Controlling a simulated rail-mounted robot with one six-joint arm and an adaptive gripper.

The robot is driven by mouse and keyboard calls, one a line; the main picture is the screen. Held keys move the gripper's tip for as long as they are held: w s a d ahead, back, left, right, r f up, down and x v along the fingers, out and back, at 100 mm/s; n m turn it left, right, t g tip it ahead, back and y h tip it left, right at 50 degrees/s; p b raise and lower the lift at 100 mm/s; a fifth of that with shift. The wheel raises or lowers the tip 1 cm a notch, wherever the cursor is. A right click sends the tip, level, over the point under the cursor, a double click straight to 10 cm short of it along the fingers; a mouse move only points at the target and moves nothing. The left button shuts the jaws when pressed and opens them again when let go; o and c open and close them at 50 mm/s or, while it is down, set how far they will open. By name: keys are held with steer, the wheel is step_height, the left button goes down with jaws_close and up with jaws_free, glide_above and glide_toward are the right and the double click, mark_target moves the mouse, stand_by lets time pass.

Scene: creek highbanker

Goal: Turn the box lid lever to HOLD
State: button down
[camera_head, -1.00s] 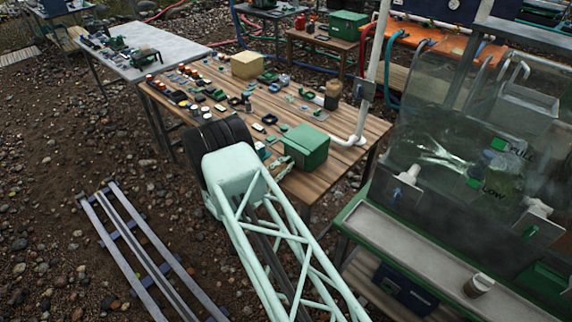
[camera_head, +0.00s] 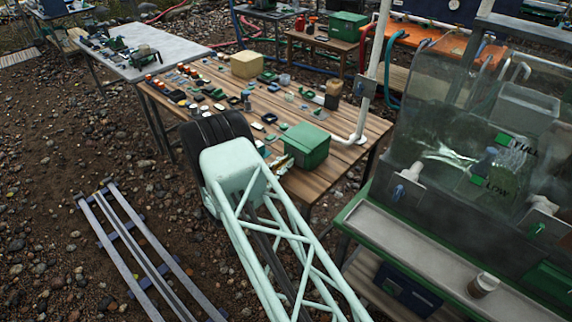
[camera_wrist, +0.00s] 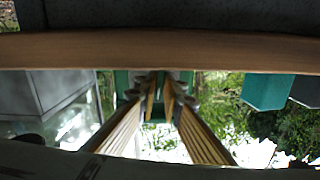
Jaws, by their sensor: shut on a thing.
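A green lidded box (camera_head: 305,147) sits at the near right part of the wooden table, just right of my arm's end. In the head view my arm hides most of my gripper, which is low at the box's left side. In the wrist view my gripper (camera_wrist: 160,88) has its two striped fingers drawn together at the tips, against a green surface (camera_wrist: 122,82). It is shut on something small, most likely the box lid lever. The lever's shape and any HOLD mark cannot be made out.
The wooden table (camera_head: 345,128) carries many small parts, a tan block (camera_head: 247,65) and a white upright pipe (camera_head: 374,60). A clear water tank (camera_head: 450,130) stands at right. Metal rails (camera_head: 140,245) lie on gravel at left.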

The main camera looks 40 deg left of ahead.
steer(key=shift+n, duration=0.6)
steer(key=c, duration=2.7)
jaws_free()
steer(key=shift+c, duration=0.2)
steer(key=shift+s, duration=0.15)
steer(key=s, duration=1.1)
steer(key=shift+s+a, duration=0.3)
steer(key=shift+s, duration=0.05)
